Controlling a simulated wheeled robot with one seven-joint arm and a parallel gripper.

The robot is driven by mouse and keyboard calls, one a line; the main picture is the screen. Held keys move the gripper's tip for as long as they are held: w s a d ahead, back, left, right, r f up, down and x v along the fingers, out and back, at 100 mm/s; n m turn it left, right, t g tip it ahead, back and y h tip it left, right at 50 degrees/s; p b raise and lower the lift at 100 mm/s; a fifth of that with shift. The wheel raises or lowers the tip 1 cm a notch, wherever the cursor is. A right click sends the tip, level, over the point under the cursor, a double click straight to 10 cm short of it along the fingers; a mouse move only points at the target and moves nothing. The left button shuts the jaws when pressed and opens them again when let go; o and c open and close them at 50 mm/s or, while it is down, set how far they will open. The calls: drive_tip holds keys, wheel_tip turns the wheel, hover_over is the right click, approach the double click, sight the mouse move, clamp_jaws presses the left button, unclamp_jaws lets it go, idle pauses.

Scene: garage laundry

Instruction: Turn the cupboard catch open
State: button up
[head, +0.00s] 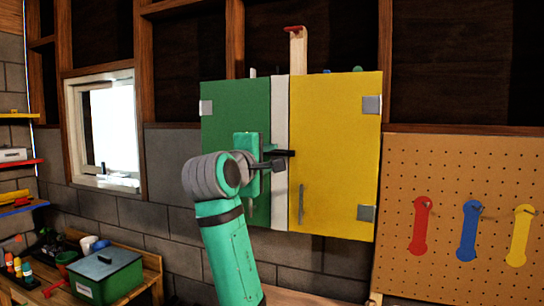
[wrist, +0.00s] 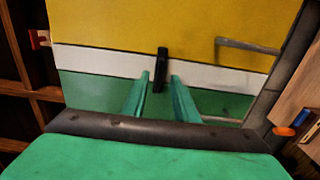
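The cupboard has a green door (head: 228,120) on the left, a yellow door (head: 335,130) on the right and a white strip (head: 280,105) between them. The catch (head: 284,153) is a small black bar lying level across the white strip, reaching onto the yellow door. In the wrist view the catch (wrist: 161,68) crosses the strip at right angles. My gripper (head: 271,156) is in front of the cupboard at the catch. In the wrist view the two green fingers of my gripper (wrist: 162,78) are apart, one each side of the catch's near end; I cannot tell whether they touch it.
A grey handle (head: 301,204) stands on the yellow door. A pegboard (head: 450,180) with coloured tools hangs at the right. A window (head: 104,130) is at the left. A bench with a green box (head: 104,275) stands low at the left.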

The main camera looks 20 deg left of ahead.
drive_tip(key=shift+w, duration=0.95)
drive_tip(key=shift+d, duration=0.1)
clamp_jaws()
